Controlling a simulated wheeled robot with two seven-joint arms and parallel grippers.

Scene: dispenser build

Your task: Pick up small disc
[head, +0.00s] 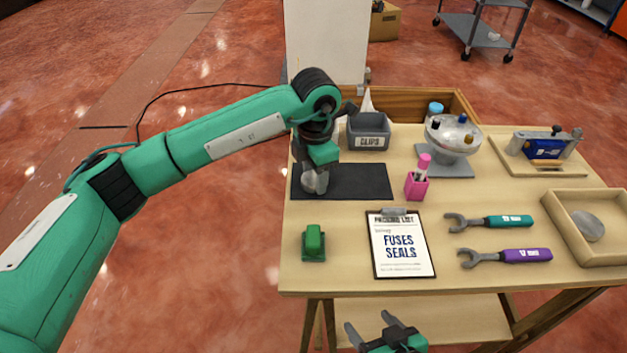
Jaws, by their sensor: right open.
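A flat grey disc (588,226) lies in the shallow wooden tray (563,240) at the right end of the table. My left gripper (316,188) points down over the left end of the black mat (360,181), far from the disc. A silvery rounded part (309,183) shows at its fingers; whether they are closed on it or only beside it I cannot tell. My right gripper (371,325) is open and empty, low in front of the table's front edge, below the clipboard.
A clipboard (401,246), two wrenches (500,221) and a green block (313,242) lie along the front. Behind stand a pink holder (417,186), a grey clips bin (369,132), a silver dome stand (452,139) and a blue device (545,147) on a board.

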